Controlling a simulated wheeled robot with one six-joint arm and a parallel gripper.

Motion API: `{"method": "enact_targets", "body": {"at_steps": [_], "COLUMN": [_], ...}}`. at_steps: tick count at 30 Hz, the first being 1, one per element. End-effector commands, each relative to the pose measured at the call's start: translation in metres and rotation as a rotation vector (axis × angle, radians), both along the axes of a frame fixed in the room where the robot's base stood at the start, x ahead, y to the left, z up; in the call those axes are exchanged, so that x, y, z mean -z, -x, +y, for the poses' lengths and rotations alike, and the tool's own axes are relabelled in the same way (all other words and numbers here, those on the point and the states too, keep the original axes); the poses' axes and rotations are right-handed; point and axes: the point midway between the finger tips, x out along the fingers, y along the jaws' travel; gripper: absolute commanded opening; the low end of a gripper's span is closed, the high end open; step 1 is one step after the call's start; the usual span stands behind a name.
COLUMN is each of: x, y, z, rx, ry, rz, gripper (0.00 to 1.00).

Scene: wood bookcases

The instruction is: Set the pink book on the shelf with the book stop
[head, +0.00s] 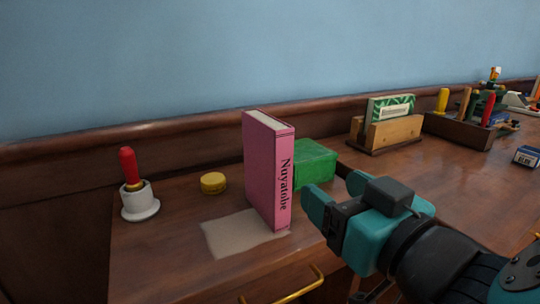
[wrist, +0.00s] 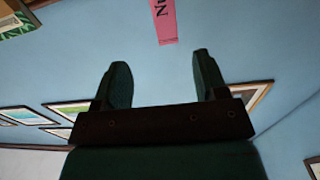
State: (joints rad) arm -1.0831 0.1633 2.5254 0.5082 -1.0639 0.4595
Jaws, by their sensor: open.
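The pink book (head: 262,172) stands upright on a wooden desk, its spine lettered "Nuyatobe" towards the right front. In the wrist view the lower end of the pink book (wrist: 164,22) shows at the top, beyond the fingertips. My gripper (head: 332,193) is open and empty, just right of the book and apart from it. Its two fingers also show in the wrist view (wrist: 162,68), with nothing between them. I cannot make out a shelf with a book stop in either view.
A green box (head: 315,163) sits close behind the book. A pale patch (head: 238,235) lies by its base. A yellow round tin (head: 213,183) and a red-handled tool in a white holder (head: 138,195) stand left. A wooden holder (head: 392,132) and a tool rack (head: 460,130) stand right.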

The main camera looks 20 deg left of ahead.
Motion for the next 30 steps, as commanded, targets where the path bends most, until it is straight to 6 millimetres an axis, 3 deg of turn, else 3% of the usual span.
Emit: {"method": "enact_targets", "body": {"at_steps": [4, 19, 30], "x": [-0.007, -0.007, -0.003], "y": [0.000, -0.055, -0.067], "z": [0.008, 0.069, 0.084], "rx": [-0.025, -0.019, -0.019], "ry": [0.014, 0.007, 0.006], "rz": [-0.002, -0.004, -0.004], "gripper": [0.66, 0.66, 0.66]}}
